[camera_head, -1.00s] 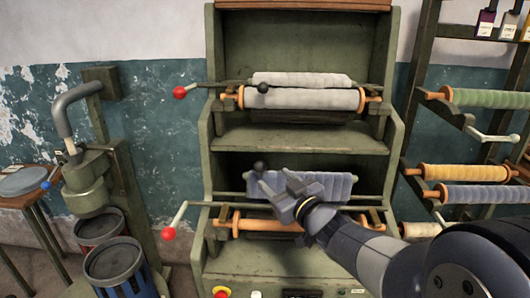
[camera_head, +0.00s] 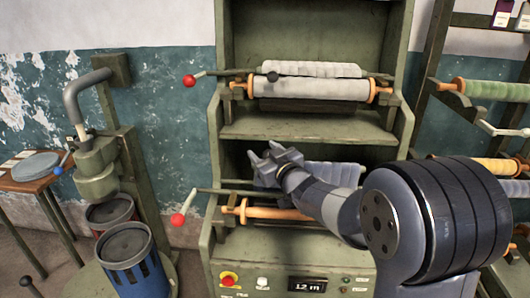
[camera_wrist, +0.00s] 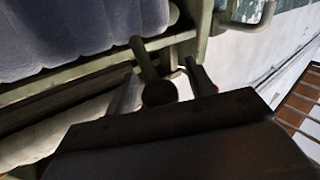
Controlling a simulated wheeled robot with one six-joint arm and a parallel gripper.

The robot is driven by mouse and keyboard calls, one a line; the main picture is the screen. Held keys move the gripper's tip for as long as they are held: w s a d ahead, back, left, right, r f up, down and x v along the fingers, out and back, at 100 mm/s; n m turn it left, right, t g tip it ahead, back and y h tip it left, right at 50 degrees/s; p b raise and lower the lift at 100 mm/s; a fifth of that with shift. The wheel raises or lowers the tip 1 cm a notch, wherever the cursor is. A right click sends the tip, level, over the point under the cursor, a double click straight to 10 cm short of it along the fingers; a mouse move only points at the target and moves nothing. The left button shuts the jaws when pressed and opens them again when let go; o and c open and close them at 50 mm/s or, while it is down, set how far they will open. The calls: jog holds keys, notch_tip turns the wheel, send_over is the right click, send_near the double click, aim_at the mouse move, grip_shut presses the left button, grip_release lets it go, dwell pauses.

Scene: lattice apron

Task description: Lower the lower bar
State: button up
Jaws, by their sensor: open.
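The lower bar is a ribbed blue-grey padded roller (camera_head: 335,174) in the machine's lower bay, raised above an orange spindle (camera_head: 275,213). It fills the upper left of the wrist view (camera_wrist: 70,35). My gripper (camera_head: 262,152) is open at the bar's left end and hides that end in the head view. In the wrist view, the bar's dark ball knob (camera_wrist: 160,93) lies between my two open fingers (camera_wrist: 163,88). I cannot tell whether either finger touches it.
Above, a ribbed bar (camera_head: 312,69) with its own black knob (camera_head: 272,77) sits against a pale roll (camera_head: 310,89). A red-knobbed crank (camera_head: 178,220) sticks out at lower left. A green press (camera_head: 98,165) stands left, a roll rack (camera_head: 490,91) right.

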grip_shut()
dwell(0.4)
jog(key=shift+f+b, duration=0.15)
jog(key=shift+b, duration=0.25)
